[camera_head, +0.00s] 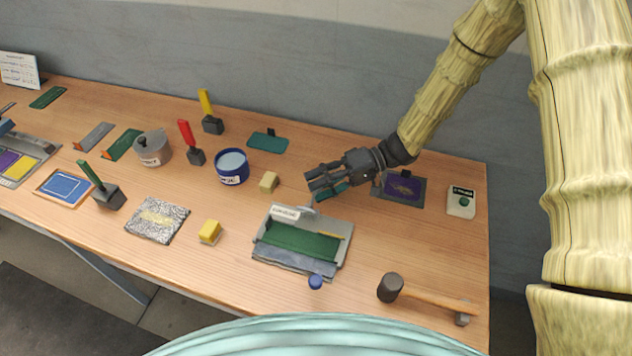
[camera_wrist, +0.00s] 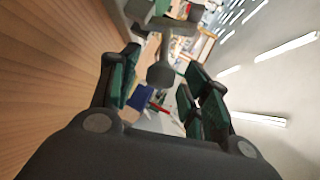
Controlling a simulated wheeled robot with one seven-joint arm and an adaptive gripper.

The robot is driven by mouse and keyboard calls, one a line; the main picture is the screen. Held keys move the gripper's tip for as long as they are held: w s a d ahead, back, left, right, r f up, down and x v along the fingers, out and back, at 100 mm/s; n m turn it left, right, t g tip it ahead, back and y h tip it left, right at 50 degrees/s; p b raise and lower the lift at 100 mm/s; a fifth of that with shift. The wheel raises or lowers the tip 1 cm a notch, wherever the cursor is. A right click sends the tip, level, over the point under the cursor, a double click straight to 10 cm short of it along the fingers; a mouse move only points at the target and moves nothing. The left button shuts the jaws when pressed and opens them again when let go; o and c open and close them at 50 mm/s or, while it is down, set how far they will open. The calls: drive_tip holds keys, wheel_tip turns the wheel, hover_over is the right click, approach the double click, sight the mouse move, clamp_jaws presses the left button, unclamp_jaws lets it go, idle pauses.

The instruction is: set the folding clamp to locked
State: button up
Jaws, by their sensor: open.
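A grey fixture (camera_head: 345,245) with a green bed and a white label stands at the front middle of the table; it appears to be the folding clamp. The label is too small to read. My gripper (camera_head: 313,184) is open just above and behind the fixture's back edge, fingers pointing left. In the wrist view, a grey T-shaped part with a rounded end (camera_wrist: 160,75) shows between and beyond the open green-padded fingers (camera_wrist: 155,88). I cannot tell whether it touches them, or whether the clamp is locked.
A mallet (camera_head: 391,288) lies front right. A dark panel with a purple patch (camera_head: 408,189) and a white box with a green button (camera_head: 461,201) are at right.

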drive_tip(key=shift+s+a+f, duration=0.15)
drive_tip(key=shift+a, duration=0.25)
clamp_jaws()
